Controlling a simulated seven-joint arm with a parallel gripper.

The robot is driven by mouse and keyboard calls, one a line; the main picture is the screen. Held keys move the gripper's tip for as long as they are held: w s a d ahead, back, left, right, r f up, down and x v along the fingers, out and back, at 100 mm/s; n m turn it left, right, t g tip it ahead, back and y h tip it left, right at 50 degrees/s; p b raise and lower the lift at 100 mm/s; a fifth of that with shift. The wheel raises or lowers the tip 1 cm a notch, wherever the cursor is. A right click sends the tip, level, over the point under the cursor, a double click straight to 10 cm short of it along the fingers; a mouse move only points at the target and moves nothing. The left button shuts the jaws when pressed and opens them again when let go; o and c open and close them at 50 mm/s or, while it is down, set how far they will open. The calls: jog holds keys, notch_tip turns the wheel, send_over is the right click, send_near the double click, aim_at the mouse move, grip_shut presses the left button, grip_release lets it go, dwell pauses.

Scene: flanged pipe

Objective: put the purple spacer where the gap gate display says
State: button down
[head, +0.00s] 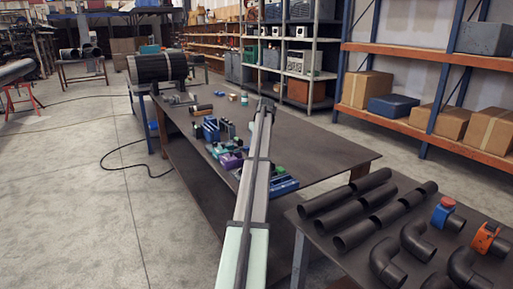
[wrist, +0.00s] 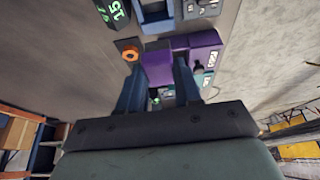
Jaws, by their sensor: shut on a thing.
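In the wrist view my gripper (wrist: 157,68) has its two fingers on either side of a purple piece (wrist: 158,70), which I take to be the purple spacer, and is shut on it. A wider purple block (wrist: 205,40) with a pale label adjoins it; I cannot tell whether the two touch. A dark display (wrist: 114,12) with green digits, seemingly 15, stands at the upper left. In the head view a purple object (head: 231,161) lies on the dark table (head: 310,148), left of my arm. My fingers cannot be made out there.
An orange ring (wrist: 130,51) lies close to the left finger. Blue blocks (head: 284,186) and several small parts stand around my arm on the table. A large black pipe (head: 155,67) is at the far end. Pipe pieces cover a nearer table (head: 350,255).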

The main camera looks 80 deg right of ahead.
jog(key=shift+r, duration=2.9)
jog(key=s+a+f, duration=0.4)
jog(key=a+f, duration=0.1)
jog(key=a, duration=0.2)
jog(key=s+a+f, duration=0.5)
jog(key=a, duration=0.3)
jog(key=shift+f, duration=0.3)
jog(key=shift+a+f, duration=0.1)
jog(key=shift+f, duration=1.1)
jog(key=shift+f, duration=0.2)
